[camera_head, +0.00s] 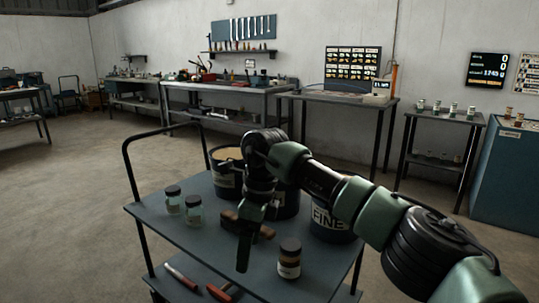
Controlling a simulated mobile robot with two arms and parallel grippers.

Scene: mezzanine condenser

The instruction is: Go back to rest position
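My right arm comes in from the right and reaches across a dark blue cart (160,211). Its green and black gripper (245,245) hangs down over the middle of the cart top. I cannot tell whether its fingers are apart or closed, as they overlap in this view. A brown object (262,231) shows right behind the fingers; whether they touch it is unclear. My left gripper is not in view.
Two clear jars (193,211) stand left on the cart. A jar with brown contents (289,259) stands right of the gripper. Dark buckets, one marked FINE (326,221), stand behind, partly hidden by my arm. Red-handled tools (221,292) lie on the lower shelf. Floor at left is clear.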

